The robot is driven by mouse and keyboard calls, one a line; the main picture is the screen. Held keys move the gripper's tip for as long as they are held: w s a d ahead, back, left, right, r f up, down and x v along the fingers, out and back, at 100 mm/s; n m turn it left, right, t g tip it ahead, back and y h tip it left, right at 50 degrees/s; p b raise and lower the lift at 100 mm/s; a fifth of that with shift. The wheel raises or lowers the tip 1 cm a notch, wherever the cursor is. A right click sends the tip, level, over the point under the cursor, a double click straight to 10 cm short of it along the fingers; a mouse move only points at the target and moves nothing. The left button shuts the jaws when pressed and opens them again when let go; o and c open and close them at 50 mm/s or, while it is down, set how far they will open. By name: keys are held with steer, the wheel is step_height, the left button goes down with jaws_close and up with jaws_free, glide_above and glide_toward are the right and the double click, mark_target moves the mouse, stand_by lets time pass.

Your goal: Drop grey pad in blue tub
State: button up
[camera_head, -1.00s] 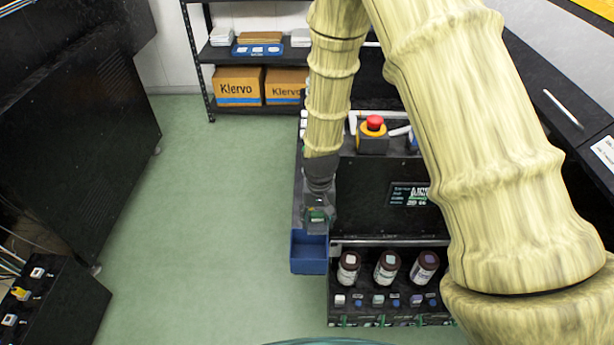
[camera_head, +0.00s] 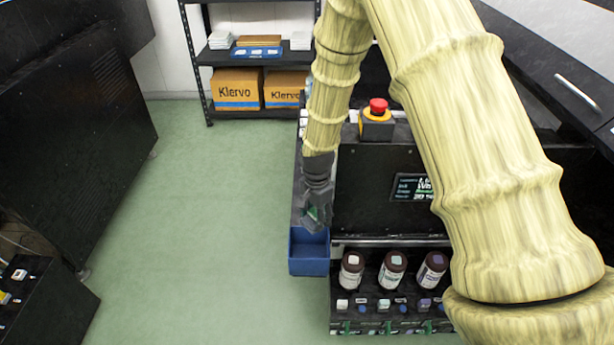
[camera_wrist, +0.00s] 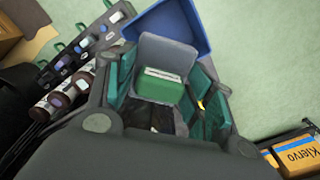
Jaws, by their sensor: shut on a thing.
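The blue tub (camera_head: 308,266) sits at the left end of the black machine in the head view. It also shows in the wrist view (camera_wrist: 196,22), just beyond my fingertips. My gripper (camera_head: 316,222) is over the tub's back edge, pointing down. In the wrist view my gripper (camera_wrist: 165,88) is shut on the grey pad (camera_wrist: 168,53), whose flat grey face shows between the green-lined fingers. A green part with a white edge shows at the pad's near side. In the head view the fingers mostly hide the pad.
Several brown bottles (camera_head: 391,268) stand in a black rack right of the tub, with small caps in front. A red emergency button (camera_head: 378,106) stands on the machine behind. A shelf with Klervo boxes (camera_head: 238,90) is at the back. Green floor left of the tub is clear.

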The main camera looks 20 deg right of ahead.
steer(key=shift+f+b, duration=2.35)
steer(key=shift+f, duration=0.45)
steer(key=o, duration=1.1)
step_height(320, 180, up, 12)
